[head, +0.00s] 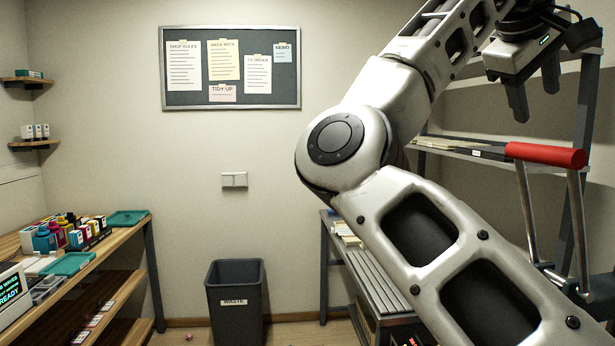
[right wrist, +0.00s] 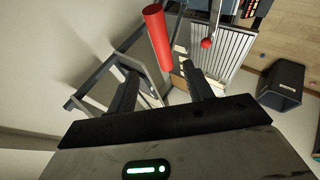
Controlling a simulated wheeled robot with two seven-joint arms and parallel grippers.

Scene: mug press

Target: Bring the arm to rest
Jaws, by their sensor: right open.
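My right arm (head: 430,215) crosses the right half of the head view, raised and bent at the elbow. My right gripper (head: 535,95) hangs fingers-down at the upper right. Its two fingers are apart and nothing is between them. In the right wrist view the right gripper (right wrist: 160,90) also shows open. A lever with a red handle (head: 545,155) stands below the gripper in the head view. The red handle (right wrist: 157,38) shows beyond the fingers in the right wrist view, apart from them. My left gripper is not in view.
A grey shelf rack (head: 590,110) stands behind the right gripper. A slatted grey bench (head: 372,280) is partly hidden by my arm. A waste bin (head: 235,300) stands on the floor. A wooden workbench (head: 85,265) with colourful bottles is at left. A notice board (head: 230,97) hangs on the wall.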

